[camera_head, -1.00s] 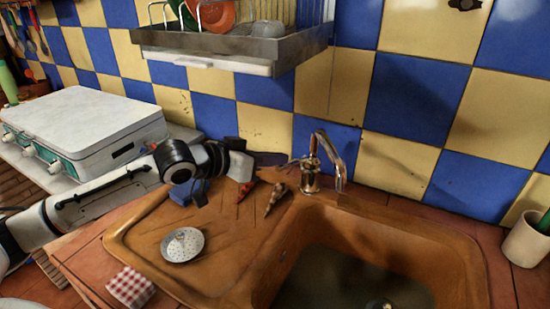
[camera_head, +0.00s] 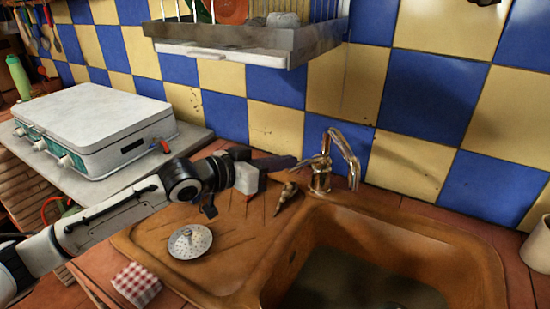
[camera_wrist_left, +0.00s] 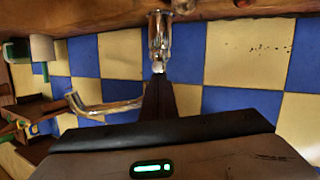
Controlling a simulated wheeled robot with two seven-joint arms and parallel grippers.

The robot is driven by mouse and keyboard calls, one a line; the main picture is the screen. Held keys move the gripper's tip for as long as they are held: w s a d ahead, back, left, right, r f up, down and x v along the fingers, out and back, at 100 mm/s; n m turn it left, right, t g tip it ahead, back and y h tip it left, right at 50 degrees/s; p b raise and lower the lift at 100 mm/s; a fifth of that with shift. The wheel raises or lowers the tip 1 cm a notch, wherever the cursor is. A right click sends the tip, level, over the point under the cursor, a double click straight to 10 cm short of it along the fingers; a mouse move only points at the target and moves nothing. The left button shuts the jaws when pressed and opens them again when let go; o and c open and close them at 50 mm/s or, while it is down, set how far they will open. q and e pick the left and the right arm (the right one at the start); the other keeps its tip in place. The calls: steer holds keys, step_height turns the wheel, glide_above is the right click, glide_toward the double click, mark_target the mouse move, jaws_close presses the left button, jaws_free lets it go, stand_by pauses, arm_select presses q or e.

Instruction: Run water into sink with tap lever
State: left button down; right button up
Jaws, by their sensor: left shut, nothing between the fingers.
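The metal tap (camera_head: 320,180) stands at the back rim of the brown sink (camera_head: 400,215), its curved spout arching to the right over the basin. Its lever (camera_head: 309,162) points left. My left gripper (camera_head: 290,162) is shut and empty, its dark fingers pointing right at the lever. In the left wrist view the shut fingers (camera_wrist_left: 158,82) end at or very near the lever's pale tip (camera_wrist_left: 158,67); I cannot tell whether they touch. The tap body (camera_wrist_left: 160,35) shows beyond, with the spout (camera_wrist_left: 105,107) to the left. My right gripper is out of view.
A strainer disc (camera_head: 190,241) and a small brown pointed object (camera_head: 287,196) lie on the drainboard. A checked cloth (camera_head: 136,284) lies at the front left. A white-lidded stove (camera_head: 95,120) stands left. A dish rack (camera_head: 250,43) hangs above.

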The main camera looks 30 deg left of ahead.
arm_select(q)
steer(key=v, duration=1)
steer(key=shift+s+a, duration=0.1)
steer(key=shift+s, duration=0.05)
